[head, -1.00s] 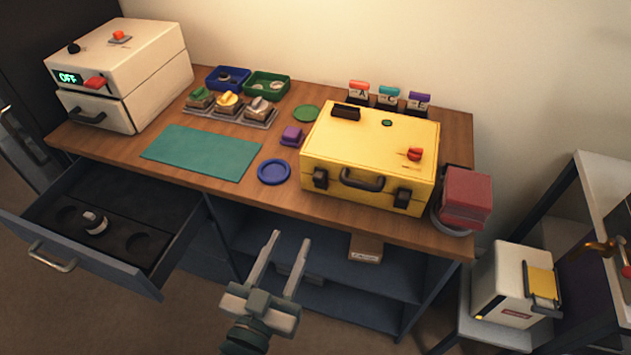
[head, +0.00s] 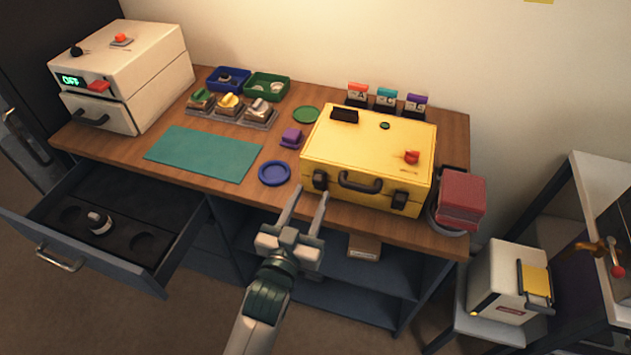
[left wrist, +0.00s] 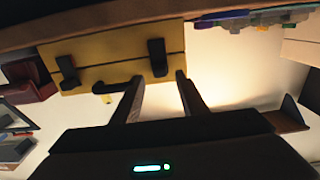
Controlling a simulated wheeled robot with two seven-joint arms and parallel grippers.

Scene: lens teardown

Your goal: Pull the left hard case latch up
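The yellow hard case (head: 372,148) stands closed on the worktop. Its black left latch (head: 319,180) is on the front face, left of the dark handle (head: 360,183); the right latch (head: 399,200) is on the other side. My left gripper (head: 310,193) is open and empty, with its fingertips in front of and slightly below the left latch. In the left wrist view, which looks upside down, the left latch (left wrist: 157,57) appears beyond and between the open fingertips (left wrist: 158,83). No contact is clear. My right gripper is not in view.
A blue round dish (head: 274,173) and purple block (head: 291,138) lie left of the case. The drawer (head: 150,262) is pulled out at the left. The green mat (head: 203,152) is bare.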

